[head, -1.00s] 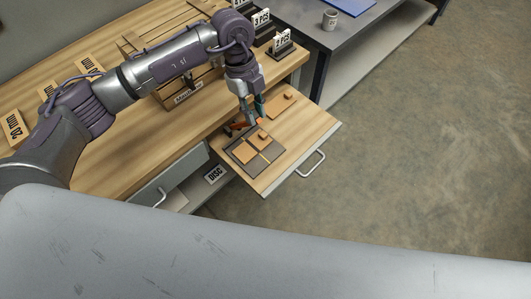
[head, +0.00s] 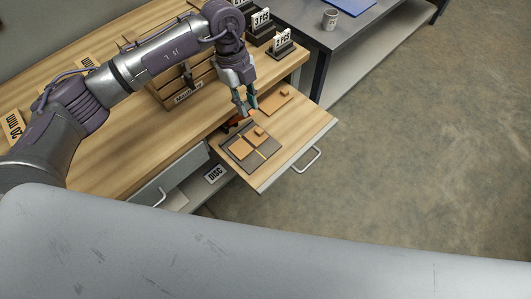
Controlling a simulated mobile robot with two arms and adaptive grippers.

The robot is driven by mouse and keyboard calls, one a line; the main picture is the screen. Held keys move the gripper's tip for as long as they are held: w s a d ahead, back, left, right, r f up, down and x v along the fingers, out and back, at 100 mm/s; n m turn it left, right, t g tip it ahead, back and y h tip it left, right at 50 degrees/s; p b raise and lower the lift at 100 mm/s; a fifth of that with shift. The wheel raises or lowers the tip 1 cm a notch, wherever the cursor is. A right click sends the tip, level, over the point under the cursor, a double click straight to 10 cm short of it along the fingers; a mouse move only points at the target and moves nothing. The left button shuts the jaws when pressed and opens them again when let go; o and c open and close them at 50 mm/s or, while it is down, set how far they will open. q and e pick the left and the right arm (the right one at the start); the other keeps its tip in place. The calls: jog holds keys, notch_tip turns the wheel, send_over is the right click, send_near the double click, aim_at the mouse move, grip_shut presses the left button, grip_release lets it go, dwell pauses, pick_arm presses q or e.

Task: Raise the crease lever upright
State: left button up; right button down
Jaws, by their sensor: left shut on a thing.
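The crease lever seems to be the small orange part (head: 235,121) at the back of the pulled-out wooden board, partly hidden by my gripper; its tilt is too small to tell. In front of it lies a dark plate (head: 237,156) with several tan squares. My left gripper (head: 246,112) comes down from above, at the back edge of the board, with its fingers shut on an orange bit at the lever. My right gripper is not in view.
The pulled-out board (head: 310,123) has a metal handle (head: 307,160) on its front. A tan rectangle (head: 275,103) lies at its back right. Sign stands (head: 281,44) stand on the bench behind. A mug (head: 330,19) stands on the grey table. The floor at right is clear.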

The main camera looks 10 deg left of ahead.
pick_arm(q)
jog(key=o, duration=0.9)
jog(key=shift+c, duration=0.2)
jog(key=shift+s+d+r+p, duration=0.45)
jog(key=shift+d+r+p, duration=0.15)
jog(key=shift+r+p, duration=0.1)
jog(key=s+d+r+p, duration=0.2)
jog(key=d+r+p, duration=0.1)
jog(key=shift+s+d+r, duration=0.15)
jog(key=shift+s+d, duration=0.1)
jog(key=shift+s, duration=0.05)
